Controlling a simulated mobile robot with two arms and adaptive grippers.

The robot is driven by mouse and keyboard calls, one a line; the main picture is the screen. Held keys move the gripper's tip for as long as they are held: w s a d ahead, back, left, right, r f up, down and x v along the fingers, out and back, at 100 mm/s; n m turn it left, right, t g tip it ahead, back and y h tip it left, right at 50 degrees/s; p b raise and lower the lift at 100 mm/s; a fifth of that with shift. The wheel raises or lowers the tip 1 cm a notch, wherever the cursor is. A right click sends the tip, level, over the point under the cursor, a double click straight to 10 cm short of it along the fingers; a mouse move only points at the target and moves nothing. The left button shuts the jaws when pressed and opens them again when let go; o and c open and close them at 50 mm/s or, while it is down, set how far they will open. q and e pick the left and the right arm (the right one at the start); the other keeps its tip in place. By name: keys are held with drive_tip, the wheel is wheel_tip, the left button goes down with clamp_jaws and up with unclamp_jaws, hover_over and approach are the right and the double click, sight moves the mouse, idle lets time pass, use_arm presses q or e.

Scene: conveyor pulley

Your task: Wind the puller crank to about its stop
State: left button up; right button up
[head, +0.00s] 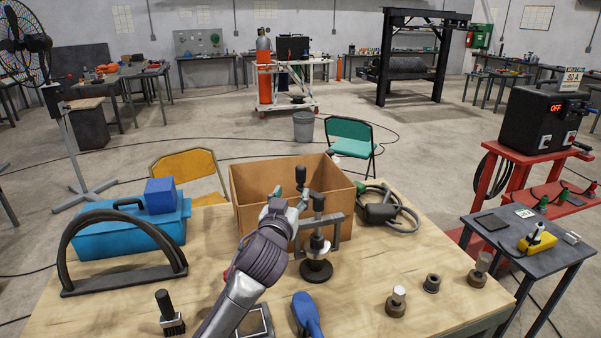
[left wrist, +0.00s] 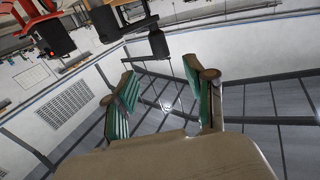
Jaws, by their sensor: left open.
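The puller (head: 317,245) stands upright on a round black base on the wooden table, in front of the cardboard box. Its crank is at the top, with a black upright grip (head: 300,174) on the left side. My left gripper (head: 302,196) is just below and beside this grip, partly hidden by its own wrist. In the left wrist view its two green-padded fingers (left wrist: 165,92) are apart with nothing between them. A black cylinder (left wrist: 158,43), which looks like the crank grip, shows beyond the fingertips. My right gripper is in neither view.
The open cardboard box (head: 262,205) is close behind the puller. A blue toolbox (head: 130,235) and a black hoop stand (head: 120,283) are at left.

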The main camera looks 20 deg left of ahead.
sight(300, 177)
use_arm(q)
drive_tip(key=w, duration=0.3)
drive_tip(key=w+p, duration=0.1)
drive_tip(key=w, duration=0.3)
drive_tip(key=w+a+p, duration=0.1)
drive_tip(key=w, duration=0.3)
drive_tip(key=shift+w+f, duration=0.1)
drive_tip(key=shift+w, duration=0.15)
clamp_jaws()
